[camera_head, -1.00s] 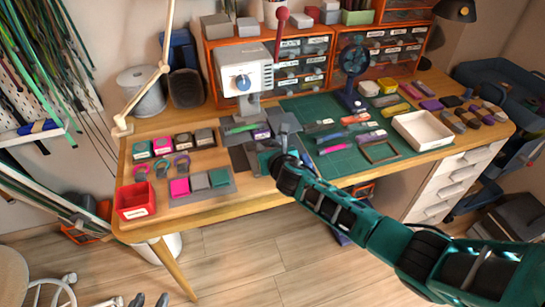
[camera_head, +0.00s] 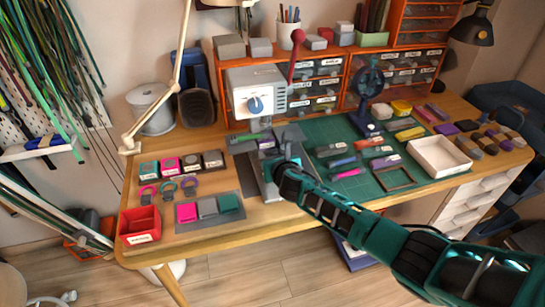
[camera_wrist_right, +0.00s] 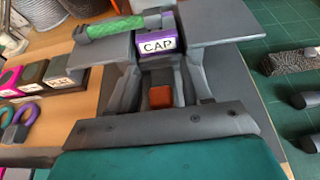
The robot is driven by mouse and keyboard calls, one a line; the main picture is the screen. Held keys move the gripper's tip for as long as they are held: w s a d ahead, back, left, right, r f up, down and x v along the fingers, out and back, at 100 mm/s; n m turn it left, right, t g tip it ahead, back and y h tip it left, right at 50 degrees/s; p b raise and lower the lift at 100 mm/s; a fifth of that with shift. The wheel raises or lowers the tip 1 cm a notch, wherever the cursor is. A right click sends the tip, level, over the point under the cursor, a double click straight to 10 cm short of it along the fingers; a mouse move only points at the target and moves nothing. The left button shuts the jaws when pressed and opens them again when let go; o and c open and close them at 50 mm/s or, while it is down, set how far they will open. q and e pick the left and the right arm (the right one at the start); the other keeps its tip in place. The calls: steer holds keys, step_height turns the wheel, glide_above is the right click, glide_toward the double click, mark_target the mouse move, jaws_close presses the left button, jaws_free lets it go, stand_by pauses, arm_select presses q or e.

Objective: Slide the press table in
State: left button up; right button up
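The press (camera_head: 258,97) is a white box with a blue dial and a red lever, at the back of the wooden desk. In front of its foot lies the grey press table (camera_head: 240,148), bearing a green cord piece (camera_wrist_right: 115,27) and a purple block (camera_wrist_right: 156,41) labelled CAP. My right gripper (camera_head: 277,158) is low in front of the press, at the purple block's near side. In the right wrist view its dark fingers (camera_wrist_right: 163,75) stand apart, with a small brown patch between them. I cannot tell if they touch the table. My left gripper is out of view.
A green mat (camera_head: 340,130) with coloured pieces and a white tray (camera_head: 438,158) lies right of the press. A blue fan (camera_head: 368,82) stands behind it. Labelled blocks, rings and a red bin (camera_head: 139,226) are on the left. A lamp arm (camera_head: 160,95) rises at the left.

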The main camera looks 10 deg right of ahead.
steer(key=shift+s, duration=0.1)
steer(key=shift+s+r+p, duration=0.3)
steer(key=shift+s+p, duration=0.1)
steer(key=shift+s, duration=0.1)
steer(key=p+v, duration=0.2)
steer(key=v, duration=0.7)
steer(key=shift+s+d, duration=0.1)
steer(key=shift+s, duration=0.2)
steer(key=shift+v, duration=1.05)
steer(key=shift+w, duration=0.1)
